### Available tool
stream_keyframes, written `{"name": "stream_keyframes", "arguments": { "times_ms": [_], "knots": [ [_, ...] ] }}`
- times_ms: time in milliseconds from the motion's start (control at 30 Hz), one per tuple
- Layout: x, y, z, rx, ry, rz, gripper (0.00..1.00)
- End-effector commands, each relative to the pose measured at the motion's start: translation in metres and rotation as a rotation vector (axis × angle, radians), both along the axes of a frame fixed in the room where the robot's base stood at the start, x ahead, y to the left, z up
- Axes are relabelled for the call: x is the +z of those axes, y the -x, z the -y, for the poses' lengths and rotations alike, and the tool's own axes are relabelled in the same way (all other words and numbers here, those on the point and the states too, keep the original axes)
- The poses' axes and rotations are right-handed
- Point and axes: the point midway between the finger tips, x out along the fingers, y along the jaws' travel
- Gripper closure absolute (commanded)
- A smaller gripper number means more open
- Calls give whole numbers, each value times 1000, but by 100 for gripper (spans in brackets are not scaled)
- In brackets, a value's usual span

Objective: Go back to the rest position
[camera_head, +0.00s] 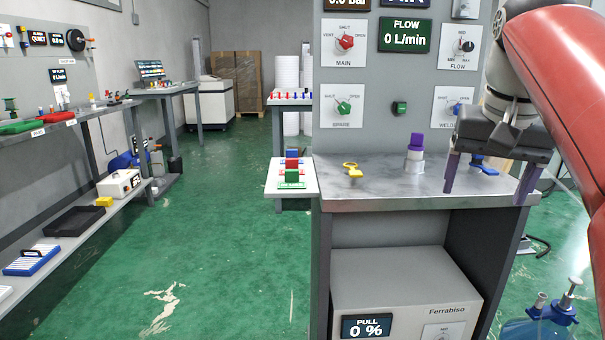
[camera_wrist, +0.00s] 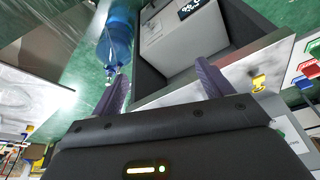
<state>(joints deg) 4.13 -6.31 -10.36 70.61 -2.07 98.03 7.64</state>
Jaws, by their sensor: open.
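My gripper (camera_head: 484,188) hangs at the right of the head view, over the right part of the grey metal bench top (camera_head: 385,190). Its two purple fingers are spread wide apart with nothing between them. In the wrist view, my gripper (camera_wrist: 160,92) also shows both fingers apart and empty. My red arm comes in from the upper right and hides part of the panel and the room behind.
The bench top holds a yellow key-like piece (camera_head: 352,170), a purple-topped fitting (camera_head: 415,150) and a blue piece (camera_head: 485,167). The control panel (camera_head: 385,125) rises behind. A blue bottle (camera_head: 540,322) stands low right. Green floor (camera_head: 220,250) lies open at left.

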Motion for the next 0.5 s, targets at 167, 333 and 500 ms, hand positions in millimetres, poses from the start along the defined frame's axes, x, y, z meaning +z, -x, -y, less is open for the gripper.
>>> {"name": "stream_keyframes", "arguments": {
  "times_ms": [167,333,500],
  "knots": [
    [-30,14,-16,68,-3,26,21],
    [-83,37,-42,164,1,71,21],
    [-158,71,-73,271,20,120,21]
  ]
}}
